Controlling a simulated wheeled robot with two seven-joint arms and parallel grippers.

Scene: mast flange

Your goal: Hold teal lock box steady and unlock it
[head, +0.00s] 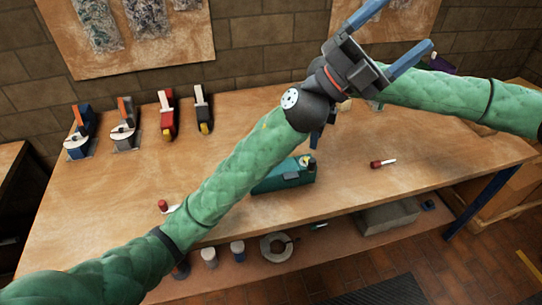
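The teal lock box (284,176) sits on the wooden table, partly covered by my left arm's green sleeve. A yellow and dark fitting shows at its right end. A red-handled tool (381,163), perhaps a key, lies right of the box.
Another red-handled piece (164,207) lies at the table's front left. Several clamp-like tools (168,114) stand along the back left. The lower shelf holds small cups (209,257), a ring-shaped coil (277,247) and a grey block (388,218). The table's right part is mostly clear.

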